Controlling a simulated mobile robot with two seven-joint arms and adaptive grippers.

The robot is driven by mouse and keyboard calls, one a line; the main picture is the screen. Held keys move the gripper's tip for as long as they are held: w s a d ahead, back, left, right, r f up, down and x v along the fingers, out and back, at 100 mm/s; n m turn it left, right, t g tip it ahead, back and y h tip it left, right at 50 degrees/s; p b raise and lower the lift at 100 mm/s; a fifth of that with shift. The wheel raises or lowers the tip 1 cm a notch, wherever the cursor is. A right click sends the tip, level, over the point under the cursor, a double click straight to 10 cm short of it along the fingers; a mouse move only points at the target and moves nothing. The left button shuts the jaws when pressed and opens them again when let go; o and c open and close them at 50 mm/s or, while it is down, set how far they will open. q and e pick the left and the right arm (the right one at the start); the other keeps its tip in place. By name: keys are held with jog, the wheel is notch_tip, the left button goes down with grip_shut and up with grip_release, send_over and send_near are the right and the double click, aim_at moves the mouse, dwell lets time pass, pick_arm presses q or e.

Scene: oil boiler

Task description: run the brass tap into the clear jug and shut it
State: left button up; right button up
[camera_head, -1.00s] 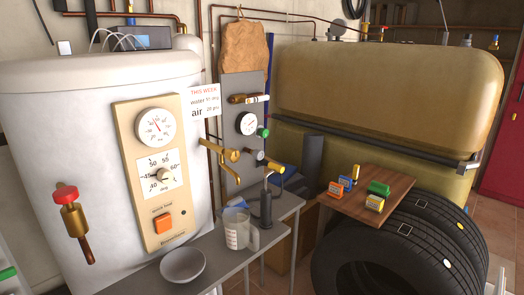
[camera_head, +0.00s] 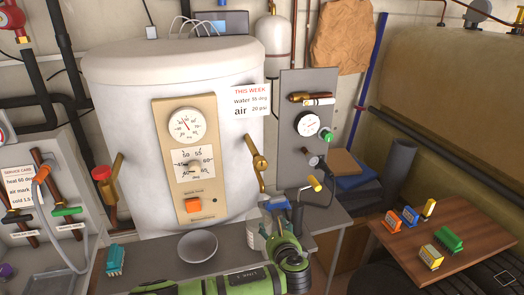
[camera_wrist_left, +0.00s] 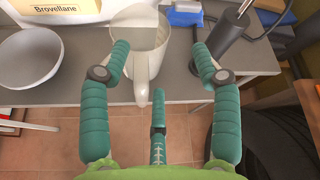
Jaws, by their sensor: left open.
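The brass tap (camera_head: 260,165) sticks out at the right side of the white boiler. The clear jug (camera_head: 253,235) stands upright on the grey bench below the tap, partly hidden behind my left gripper. My left gripper (camera_head: 275,206) is open with teal fingers, just in front of the jug. In the left wrist view, the jug (camera_wrist_left: 138,25) is beyond the fingertips (camera_wrist_left: 161,50), its pale handle pointing towards me between the two side fingers. I see no grip on the handle. My right gripper is not in view.
A grey bowl (camera_head: 198,246) sits on the bench left of the jug. A dark pump with a yellow handle (camera_head: 315,184) stands close on the right. A small teal object (camera_head: 115,260) lies at the bench's left. A wooden board (camera_head: 470,236) with coloured blocks is at the right.

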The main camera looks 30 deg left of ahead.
aim_at(261, 165)
pick_arm(q)
jog(key=w+a+r+m+y, duration=0.1)
jog(key=r, duration=0.4)
jog(key=a+r+t+y, duration=0.1)
jog(key=a+r+y, duration=0.1)
jog(key=r, duration=0.3)
jog(key=w+a+r+m+t+y+p, duration=0.1)
jog(key=r, duration=0.4)
jog(key=shift+w+a+r+m, duration=0.2)
jog(key=shift+w+r+m, duration=0.1)
jog(key=shift+r, duration=0.05)
jog(key=shift+y, duration=0.3)
jog(key=p+x, duration=0.1)
jog(key=x, duration=0.4)
jog(key=shift+w+a+r, duration=0.15)
jog(key=shift+w+a, duration=0.5)
jog(key=shift+w, duration=0.05)
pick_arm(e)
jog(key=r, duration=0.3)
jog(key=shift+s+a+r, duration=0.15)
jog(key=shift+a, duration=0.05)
pick_arm(q)
jog(key=c, duration=1.1)
jog(key=shift+c, duration=0.2)
